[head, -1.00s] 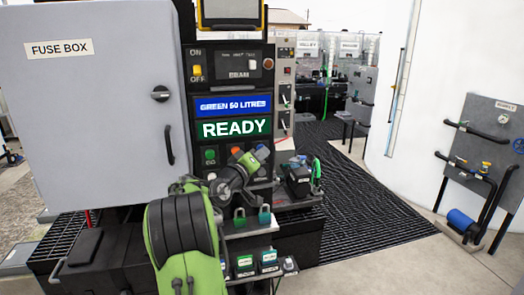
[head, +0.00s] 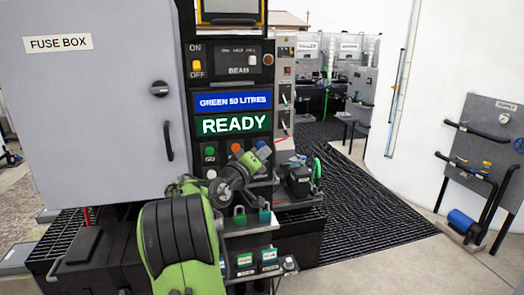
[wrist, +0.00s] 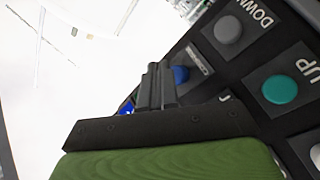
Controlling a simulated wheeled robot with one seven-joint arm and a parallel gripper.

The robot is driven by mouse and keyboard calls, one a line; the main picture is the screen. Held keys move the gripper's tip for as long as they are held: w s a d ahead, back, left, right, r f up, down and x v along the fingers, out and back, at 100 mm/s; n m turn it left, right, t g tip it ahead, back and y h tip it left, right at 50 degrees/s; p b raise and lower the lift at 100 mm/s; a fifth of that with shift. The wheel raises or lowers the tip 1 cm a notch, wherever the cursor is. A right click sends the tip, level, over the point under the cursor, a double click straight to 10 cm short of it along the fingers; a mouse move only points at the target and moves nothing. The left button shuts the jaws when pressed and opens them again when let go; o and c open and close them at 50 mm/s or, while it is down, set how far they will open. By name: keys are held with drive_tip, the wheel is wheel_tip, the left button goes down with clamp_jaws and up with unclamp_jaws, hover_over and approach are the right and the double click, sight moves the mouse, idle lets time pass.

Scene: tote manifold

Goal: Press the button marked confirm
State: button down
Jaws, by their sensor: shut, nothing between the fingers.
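The button panel below the green READY sign (head: 236,124) stands in front of me in the head view. It carries a green GO button (head: 209,151), an orange button (head: 237,147) and a white button (head: 211,173). I cannot read a confirm label on any button. In the wrist view my gripper (wrist: 160,75) is shut and empty, its fingertips close beside a blue button (wrist: 181,74) whose label is partly hidden. I cannot tell whether they touch. A grey DOWN button (wrist: 228,30) and a teal UP button (wrist: 280,88) lie to the right.
A grey fuse box (head: 90,110) stands left of the panel. Padlocks (head: 265,215) and small labelled boxes (head: 268,256) sit on shelves below it. Black matting (head: 370,215) lies clear to the right, with a grey pipe board (head: 490,150) beyond.

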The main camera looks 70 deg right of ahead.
drive_tip(key=shift+s+a+b, duration=0.45)
drive_tip(key=shift+a+b, duration=0.1)
drive_tip(key=shift+a, duration=0.15)
drive_tip(key=shift+s+a+b, duration=0.4)
drive_tip(key=shift+a+b, duration=0.15)
drive_tip(key=shift+a, duration=0.2)
drive_tip(key=shift+s+a+b, duration=0.45)
drive_tip(key=shift+a+b, duration=0.1)
drive_tip(key=shift+a, duration=0.15)
